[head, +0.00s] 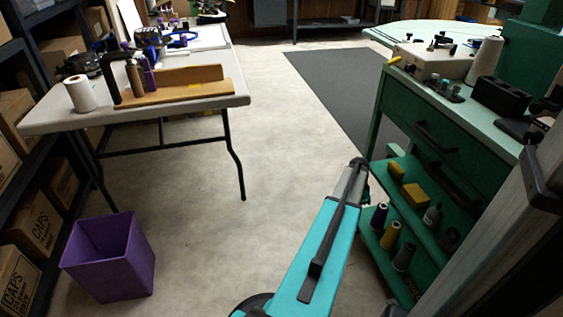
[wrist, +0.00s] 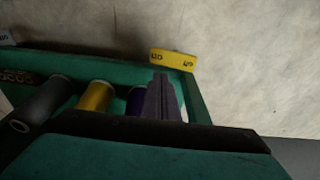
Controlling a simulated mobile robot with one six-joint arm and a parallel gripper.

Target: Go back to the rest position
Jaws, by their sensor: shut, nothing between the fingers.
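My gripper (wrist: 161,92) shows in the wrist view as two dark grey fingers closed together, with nothing between them. It is beside the green shelf unit (wrist: 206,108), in front of its spools. A dark blue or purple spool (wrist: 136,101) is partly hidden behind the fingers. In the head view my turquoise arm reaches forward from the bottom middle to beside the green cabinet (head: 440,135). I cannot make out the fingers there.
Yellow (wrist: 96,97) and grey (wrist: 45,103) spools stand left of my fingers, and a yellow block (wrist: 173,59) lies beyond. In the head view, a white table (head: 190,108) and a purple bin (head: 110,258) stand left. The floor between table and cabinet is clear.

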